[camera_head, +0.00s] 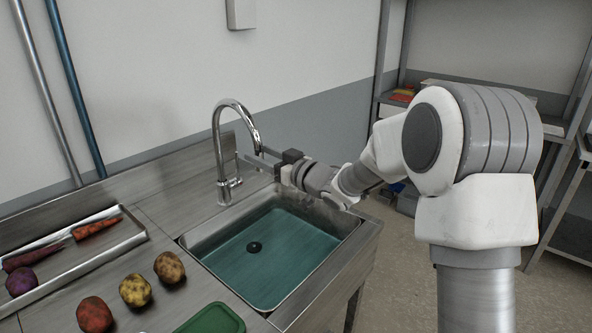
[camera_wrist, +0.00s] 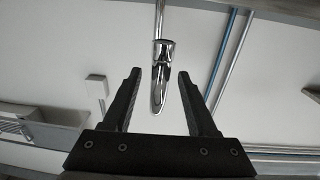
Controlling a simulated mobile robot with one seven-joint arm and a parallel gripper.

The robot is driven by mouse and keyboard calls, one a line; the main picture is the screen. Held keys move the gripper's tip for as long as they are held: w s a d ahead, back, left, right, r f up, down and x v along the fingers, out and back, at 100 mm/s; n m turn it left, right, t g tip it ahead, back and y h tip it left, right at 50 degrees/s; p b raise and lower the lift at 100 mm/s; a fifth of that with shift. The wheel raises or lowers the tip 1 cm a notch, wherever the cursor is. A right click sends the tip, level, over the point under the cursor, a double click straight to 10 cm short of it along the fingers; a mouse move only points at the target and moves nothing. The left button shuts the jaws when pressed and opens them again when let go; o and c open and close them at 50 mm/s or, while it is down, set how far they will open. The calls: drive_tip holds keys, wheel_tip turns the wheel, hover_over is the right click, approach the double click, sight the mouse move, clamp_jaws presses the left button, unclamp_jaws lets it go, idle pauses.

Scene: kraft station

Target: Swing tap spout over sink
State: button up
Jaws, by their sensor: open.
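The chrome tap (camera_head: 220,155) stands behind the sink, its tall curved spout bending to the right and ending near my gripper. The sink (camera_head: 325,262) is a steel basin with a teal-looking bottom and a dark drain. My gripper (camera_head: 257,158) is beside the spout's downturned end, above the back right part of the sink. In the wrist view my gripper (camera_wrist: 158,85) is open, with the spout's end (camera_wrist: 161,75) showing between the two dark fingers. I cannot tell whether either finger touches it.
A tray (camera_head: 140,236) with carrots lies on the left counter. Several potatoes (camera_head: 136,290) and a green board (camera_head: 212,320) lie in front of it. Metal shelves (camera_head: 385,75) stand at the back right. Two pipes (camera_head: 76,90) run up the left wall.

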drive_tip(key=v, duration=1.3)
drive_tip(key=shift+s+d, duration=0.2)
drive_tip(key=shift+d, duration=0.1)
